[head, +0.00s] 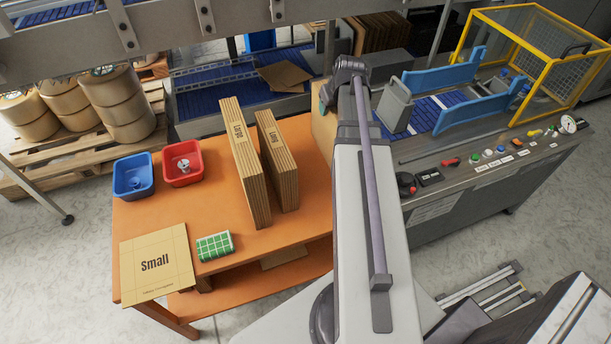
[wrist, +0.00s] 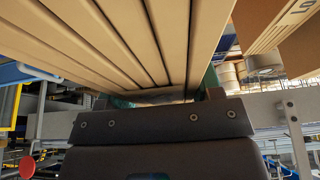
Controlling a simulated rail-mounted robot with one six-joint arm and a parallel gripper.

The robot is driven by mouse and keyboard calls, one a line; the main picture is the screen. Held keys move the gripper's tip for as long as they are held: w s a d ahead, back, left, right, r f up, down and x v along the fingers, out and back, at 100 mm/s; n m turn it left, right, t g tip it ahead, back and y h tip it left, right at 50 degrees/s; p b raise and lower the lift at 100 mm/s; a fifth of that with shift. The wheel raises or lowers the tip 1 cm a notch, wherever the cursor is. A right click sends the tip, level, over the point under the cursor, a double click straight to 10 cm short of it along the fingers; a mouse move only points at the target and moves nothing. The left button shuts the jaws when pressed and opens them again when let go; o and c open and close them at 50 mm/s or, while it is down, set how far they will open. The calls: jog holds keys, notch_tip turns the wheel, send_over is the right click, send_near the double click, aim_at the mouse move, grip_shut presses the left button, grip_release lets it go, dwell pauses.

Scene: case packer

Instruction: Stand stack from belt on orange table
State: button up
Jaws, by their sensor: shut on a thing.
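My gripper (wrist: 160,98) is shut on a stack of flat tan cardboard (wrist: 140,45), whose layered edges fill the top of the wrist view. In the head view my arm hides the gripper and most of this held stack (head: 324,132); a tan part shows left of the arm, by the right end of the orange table (head: 215,268). Whether the stack touches the tabletop I cannot tell. Two other cardboard stacks, one marked Large (head: 243,165) and a shorter one (head: 278,160), stand upright side by side on the table.
A blue bin (head: 132,177), a red bin (head: 183,163), a green-and-white box (head: 214,246) and a flat sheet marked Small (head: 157,264) are on the table. The blue belt (head: 440,112) has blue side guides and a grey block (head: 393,103). A yellow-framed cage (head: 545,50) stands at right.

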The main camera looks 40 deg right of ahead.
aim_at(336, 113)
jog(key=f+b, duration=0.7)
jog(key=a+f+b, duration=0.1)
jog(key=f+b, duration=0.2)
jog(key=shift+w+f+b, duration=0.25)
jog(key=shift+f+b, duration=0.05)
jog(key=shift+r+p, duration=0.3)
jog(key=shift+f, duration=0.2)
jog(key=o, duration=1.5)
jog(key=p+v, duration=1.1)
jog(key=v, duration=0.1)
jog(key=shift+r, duration=0.35)
jog(key=shift+f, duration=0.1)
